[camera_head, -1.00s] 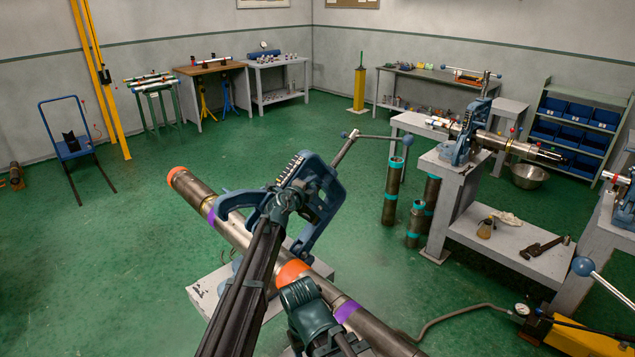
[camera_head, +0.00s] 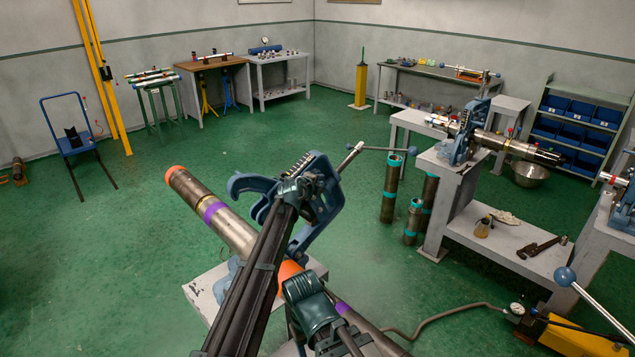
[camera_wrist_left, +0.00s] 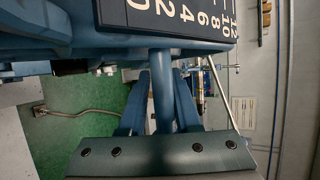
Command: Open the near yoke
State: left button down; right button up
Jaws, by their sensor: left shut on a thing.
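The near yoke (camera_head: 328,196) is a blue frame with a hooked end and a row of white numbers on its top. It stands tilted over a long steel pipe (camera_head: 236,234) with orange and purple bands. The hooked end is raised clear of the pipe, with a gap beneath it. My left gripper (camera_head: 291,193) is at the yoke's side. In the left wrist view, its two fingers close on a round blue bar of the near yoke (camera_wrist_left: 163,90), below the number plate. My arm hides part of the yoke and pipe.
A grey stand (camera_head: 203,292) is under the pipe. A long handle with ball ends (camera_head: 375,148) reaches right from the yoke. Several upright dark pipes (camera_head: 393,187) stand right of it. Another blue vise (camera_head: 465,135) sits on a grey bench.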

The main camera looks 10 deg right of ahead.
pick_arm(q)
jog(key=shift+s+d+f, duration=0.15)
jog(key=shift+s+f, duration=0.15)
jog(key=shift+f, duration=0.05)
jog(key=c, duration=1)
grip_release()
jog(key=shift+o, duration=1.2)
jog(key=shift+w+f, duration=0.25)
jog(key=shift+w, duration=0.05)
jog(key=shift+r, duration=0.2)
jog(key=p+v, duration=0.5)
jog(key=v, duration=0.9)
jog(key=shift+w+p, duration=0.15)
jog(key=shift+p, duration=0.25)
